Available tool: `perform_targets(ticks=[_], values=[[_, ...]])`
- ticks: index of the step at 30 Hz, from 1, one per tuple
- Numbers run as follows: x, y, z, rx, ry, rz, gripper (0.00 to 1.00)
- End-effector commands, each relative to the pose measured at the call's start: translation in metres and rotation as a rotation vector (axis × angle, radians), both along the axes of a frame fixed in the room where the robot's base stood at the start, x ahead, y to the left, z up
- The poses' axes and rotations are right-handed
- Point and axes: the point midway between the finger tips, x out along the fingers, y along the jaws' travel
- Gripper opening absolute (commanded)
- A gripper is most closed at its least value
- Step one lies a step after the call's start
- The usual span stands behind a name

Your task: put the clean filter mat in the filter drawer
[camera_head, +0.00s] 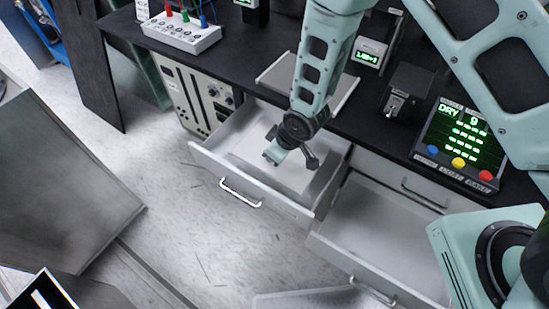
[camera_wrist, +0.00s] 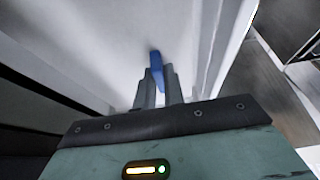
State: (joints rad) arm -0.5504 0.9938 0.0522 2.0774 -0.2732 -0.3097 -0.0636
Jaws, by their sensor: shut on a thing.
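My gripper (camera_head: 277,152) reaches down into the open left drawer (camera_head: 270,196). In the wrist view my gripper (camera_wrist: 159,90) is shut on a blue tab (camera_wrist: 157,67), with a broad white surface around it. A pale flat sheet (camera_head: 258,150) under my gripper in the drawer looks like the filter mat. I cannot tell whether the blue tab belongs to it, or whether the sheet rests on the drawer floor. My arm and gripper hide part of the drawer.
A second open drawer (camera_head: 372,229) on the right looks empty. On the black bench stand a grey flat panel (camera_head: 283,76), a display reading DRY (camera_head: 463,145), a dark box (camera_head: 405,92) and a white box with coloured posts (camera_head: 181,35). Floor in front is partly clear.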

Motion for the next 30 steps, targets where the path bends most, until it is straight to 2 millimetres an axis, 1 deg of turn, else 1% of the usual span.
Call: perform_targets(ticks=[1, 3, 8, 12, 15, 18, 24, 28, 29, 30], values=[[0.000, 0.000, -0.008, -0.001, 0.001, 0.000, 0.00], [0.000, -0.001, -0.016, -0.001, 0.000, -0.001, 0.00], [0.000, 0.000, -0.029, 0.000, 0.000, -0.001, 0.00], [0.000, 0.000, -0.049, -0.001, 0.001, -0.001, 0.00], [0.000, 0.000, -0.060, -0.001, -0.001, 0.000, 0.00], [0.000, 0.000, -0.064, 0.000, -0.001, 0.000, 0.00], [0.001, 0.000, -0.064, 0.001, -0.002, -0.002, 0.00], [0.001, 0.000, -0.068, 0.001, -0.002, -0.001, 0.00], [0.000, 0.000, -0.067, 0.001, -0.002, -0.001, 0.16], [0.001, 0.000, -0.067, 0.001, -0.002, -0.001, 0.27]])
